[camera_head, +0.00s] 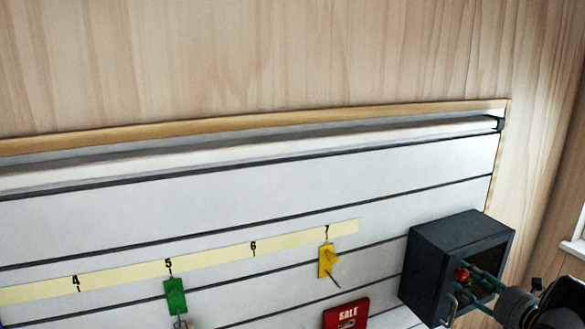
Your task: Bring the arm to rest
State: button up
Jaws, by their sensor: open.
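My gripper (464,284) shows at the lower right, with thin teal fingers spread apart in front of a dark grey box (432,263). It is open, and I see nothing clearly held in it. A small red part (462,273) shows at the upper fingertip; I cannot tell whether it touches. My arm runs out of the picture at the lower right corner, so most of it is hidden.
A white slatted wall panel (250,190) carries a numbered yellow strip (210,257). A pale bar (250,152) runs along the top. Bare wood lies above.

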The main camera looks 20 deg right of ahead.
jog(key=shift+w+f+n+b, duration=0.15)
jog(key=shift+n+b, duration=0.2)
jog(key=shift+n, duration=0.65)
jog(key=n+b, duration=0.1)
jog(key=n, duration=0.3)
jog(key=shift+a+t+h, duration=0.1)
jog(key=shift+t+h, duration=0.2)
jog(key=shift+h, duration=0.1)
jog(key=n, duration=0.5)
jog(key=shift+n+t+b, duration=0.35)
jog(key=shift+n+t, duration=0.05)
jog(key=shift+s+f+b, duration=0.15)
jog(key=shift+s+b, duration=0.35)
jog(key=shift+s, duration=0.15)
jog(key=shift+s+a, duration=0.15)
jog(key=shift+s, duration=0.7)
